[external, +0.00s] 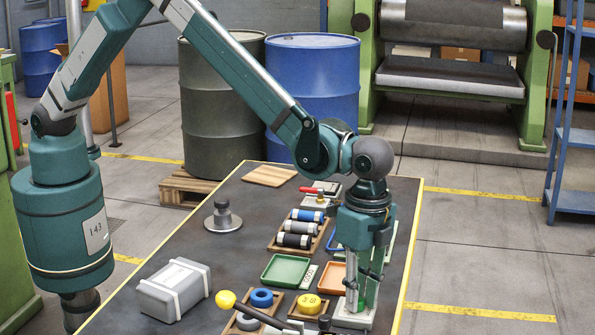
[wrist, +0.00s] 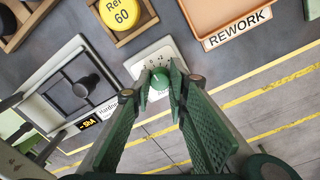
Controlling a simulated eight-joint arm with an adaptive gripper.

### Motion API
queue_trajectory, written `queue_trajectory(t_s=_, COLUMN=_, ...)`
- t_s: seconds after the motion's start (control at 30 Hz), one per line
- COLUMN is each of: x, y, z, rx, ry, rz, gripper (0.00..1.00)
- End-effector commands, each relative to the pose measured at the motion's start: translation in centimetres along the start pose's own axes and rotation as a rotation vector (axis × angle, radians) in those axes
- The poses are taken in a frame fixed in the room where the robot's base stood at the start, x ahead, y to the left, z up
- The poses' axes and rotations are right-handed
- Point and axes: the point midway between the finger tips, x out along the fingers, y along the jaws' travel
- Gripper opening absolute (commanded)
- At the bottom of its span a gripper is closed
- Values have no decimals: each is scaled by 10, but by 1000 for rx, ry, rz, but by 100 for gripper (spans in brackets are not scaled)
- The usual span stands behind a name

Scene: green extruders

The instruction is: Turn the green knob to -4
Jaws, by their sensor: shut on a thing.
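The green knob (wrist: 159,80) sits on a small white dial plate (wrist: 150,60) with printed marks in the wrist view. The marks near the fingertips look like small numbers, some hard to read. My gripper (wrist: 160,88) is shut on the knob, one green fingertip on each side of it. The fingers hide part of the knob and the lower part of the dial, so I cannot tell its exact setting. In the external view my gripper (external: 356,300) points straight down at the front right of the table, and the knob is hidden there.
An orange tray (external: 331,277) marked REWORK lies beside the dial. A yellow disc (wrist: 121,11) sits in a wooden holder nearby. A grey framed device with a black round part (wrist: 86,88) stands left of the knob. The table's yellow edge (external: 402,290) is close on the right.

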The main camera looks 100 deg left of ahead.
Motion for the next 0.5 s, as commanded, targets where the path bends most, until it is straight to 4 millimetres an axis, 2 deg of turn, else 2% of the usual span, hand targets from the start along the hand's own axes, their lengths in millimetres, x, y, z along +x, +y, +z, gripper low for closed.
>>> queue_trajectory(t_s=0.27, x=0, y=-1, z=0, rx=-130, ry=6, rz=-1, gripper=5)
queue_trajectory(t_s=0.5, x=1, y=-1, z=0, rx=-324, ry=16, rz=-1, gripper=5)
